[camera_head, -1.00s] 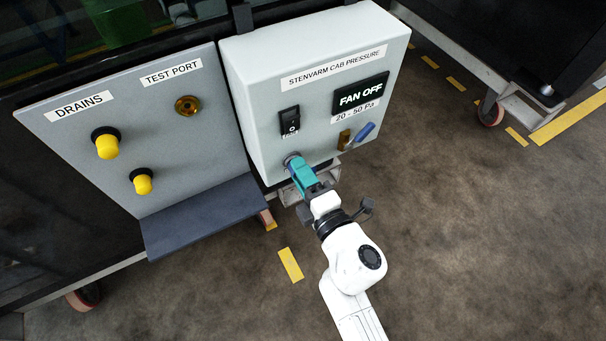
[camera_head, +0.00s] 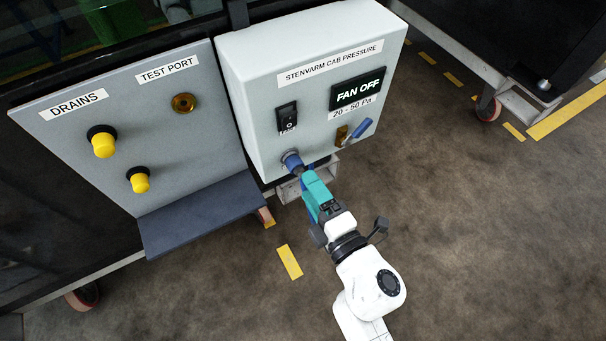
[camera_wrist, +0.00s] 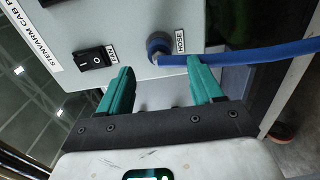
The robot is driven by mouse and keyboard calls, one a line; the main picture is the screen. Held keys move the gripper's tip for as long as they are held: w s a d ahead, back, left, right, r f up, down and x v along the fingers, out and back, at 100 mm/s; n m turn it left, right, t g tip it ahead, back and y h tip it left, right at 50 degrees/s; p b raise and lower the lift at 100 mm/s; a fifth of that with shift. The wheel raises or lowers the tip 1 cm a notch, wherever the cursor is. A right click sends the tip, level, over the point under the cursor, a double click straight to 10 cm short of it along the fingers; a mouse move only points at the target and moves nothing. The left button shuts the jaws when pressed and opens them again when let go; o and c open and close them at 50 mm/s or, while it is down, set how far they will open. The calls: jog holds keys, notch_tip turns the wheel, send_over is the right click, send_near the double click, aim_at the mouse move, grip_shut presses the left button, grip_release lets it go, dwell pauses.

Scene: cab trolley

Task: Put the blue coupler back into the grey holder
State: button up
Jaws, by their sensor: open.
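The blue coupler (camera_head: 292,161) sits at the lower left of the pale grey box's front, in a dark grey ring that appears to be the grey holder. In the wrist view the coupler (camera_wrist: 158,44) is seated beside the HOSE label, with a blue hose (camera_wrist: 250,57) running from it to the right. My gripper (camera_head: 306,176) is open, with teal fingers just below and to the right of the coupler. In the wrist view nothing is between the fingers, and the coupler is beyond their tips. The fingers partly hide the hose in the head view.
The box carries a black rocker switch (camera_head: 287,117), a FAN OFF display (camera_head: 358,89) and a blue-handled valve (camera_head: 358,130). A grey panel with yellow drain caps (camera_head: 103,144) and a dark shelf (camera_head: 203,212) stands at the left. The floor at right is open.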

jog(key=v, duration=0.5)
jog(key=shift+s+b, duration=0.1)
jog(key=shift+b, duration=0.2)
jog(key=shift+o, duration=0.3)
jog(key=o, duration=0.6)
jog(key=shift+d, duration=0.1)
jog(key=shift+b+v, duration=1)
jog(key=shift+v, duration=3.55)
